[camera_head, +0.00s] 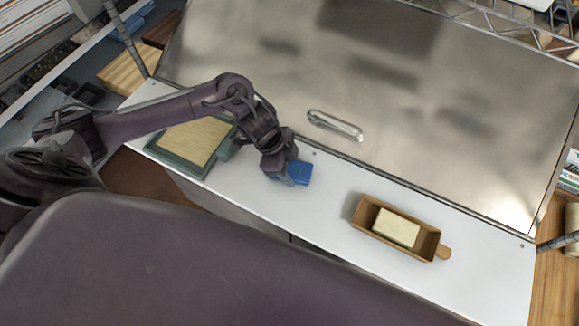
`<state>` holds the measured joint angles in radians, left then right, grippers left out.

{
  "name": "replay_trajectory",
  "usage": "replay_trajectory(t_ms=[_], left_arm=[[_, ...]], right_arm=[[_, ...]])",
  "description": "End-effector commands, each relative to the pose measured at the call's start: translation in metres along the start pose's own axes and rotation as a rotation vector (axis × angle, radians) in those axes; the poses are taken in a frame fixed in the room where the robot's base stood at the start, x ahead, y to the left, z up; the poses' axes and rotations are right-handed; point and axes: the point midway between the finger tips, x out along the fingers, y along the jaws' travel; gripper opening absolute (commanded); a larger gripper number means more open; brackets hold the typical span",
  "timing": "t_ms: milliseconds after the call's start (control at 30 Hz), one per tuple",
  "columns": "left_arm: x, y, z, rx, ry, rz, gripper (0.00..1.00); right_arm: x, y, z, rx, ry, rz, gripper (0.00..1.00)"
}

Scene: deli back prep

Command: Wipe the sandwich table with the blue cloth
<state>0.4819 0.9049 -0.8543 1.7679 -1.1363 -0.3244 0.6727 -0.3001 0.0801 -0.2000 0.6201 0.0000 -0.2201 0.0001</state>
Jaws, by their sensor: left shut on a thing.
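The blue cloth (300,173) is a small folded blue piece on the white front ledge of the sandwich table (325,215). My left arm comes in from the left, and my left gripper (287,174) points down at the ledge, shut on the cloth. The gripper hides part of the cloth. The cloth appears to touch the white surface. My right gripper is not in view.
A green-rimmed tray (165,158) with a tan inside lies left of the cloth, partly under my arm. A brown wooden tray (362,214) holding a pale block (396,228) stands to the right. The steel lid (420,110) with its handle (335,125) lies behind. The ledge between cloth and wooden tray is clear.

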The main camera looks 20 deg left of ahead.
Motion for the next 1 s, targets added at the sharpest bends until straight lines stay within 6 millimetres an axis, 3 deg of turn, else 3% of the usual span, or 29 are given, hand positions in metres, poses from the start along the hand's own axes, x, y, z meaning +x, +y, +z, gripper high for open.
replay_trajectory(t_ms=[533, 1000], left_arm=[[0.006, -0.045, -0.011, -0.001, 0.0, -0.001, 0.31], [0.005, -0.045, -0.011, -0.001, -0.002, 0.001, 0.31]], right_arm=[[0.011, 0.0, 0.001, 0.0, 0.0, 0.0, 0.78], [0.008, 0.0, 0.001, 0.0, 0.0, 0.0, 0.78]])
